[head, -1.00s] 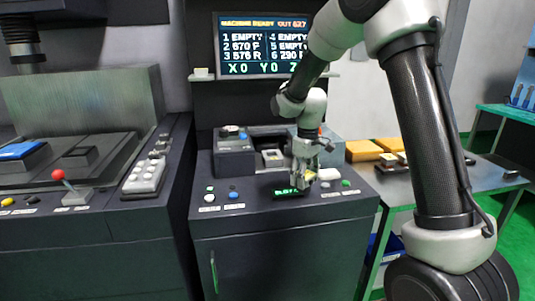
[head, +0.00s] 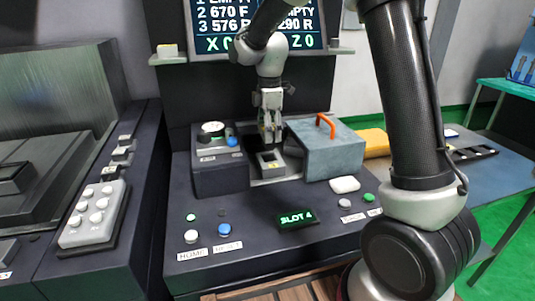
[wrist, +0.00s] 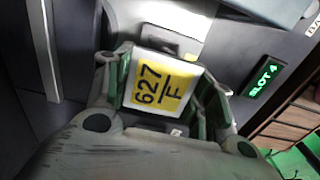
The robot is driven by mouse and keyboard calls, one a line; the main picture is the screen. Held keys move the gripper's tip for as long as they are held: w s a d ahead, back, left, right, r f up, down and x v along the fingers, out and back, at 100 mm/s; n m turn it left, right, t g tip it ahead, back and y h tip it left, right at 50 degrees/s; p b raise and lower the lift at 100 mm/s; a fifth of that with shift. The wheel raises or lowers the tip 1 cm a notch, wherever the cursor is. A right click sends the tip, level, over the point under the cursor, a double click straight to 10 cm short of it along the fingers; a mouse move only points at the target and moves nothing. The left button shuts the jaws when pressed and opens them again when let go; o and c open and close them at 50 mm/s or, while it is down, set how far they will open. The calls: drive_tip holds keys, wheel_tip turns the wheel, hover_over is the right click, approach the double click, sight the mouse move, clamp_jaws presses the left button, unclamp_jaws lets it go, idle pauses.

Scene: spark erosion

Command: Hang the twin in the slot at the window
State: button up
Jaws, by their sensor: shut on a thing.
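My gripper (head: 270,135) is shut on a block with a yellow label reading "627 F" (wrist: 160,88). The wrist view shows the label between the two fingers; the block's far side is hidden. In the head view the gripper hangs just above a grey-framed opening (head: 269,168) in the console, between a dark box and a blue-grey hood. I cannot tell whether the block touches the frame. A small display (head: 297,219) reads "SLOT 4" in green; it also shows in the wrist view (wrist: 264,77).
The blue-grey hood (head: 335,155) with an orange handle stands close right of the gripper. The dark box (head: 220,170) with a dial and blue knob is close left. A screen (head: 262,28) hangs behind. Buttons line the console front.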

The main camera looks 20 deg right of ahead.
drive_tip(key=shift+f, duration=3.5)
drive_tip(key=shift+f, duration=0.1)
drive_tip(key=o, duration=1.2)
drive_tip(key=shift+o, duration=0.2)
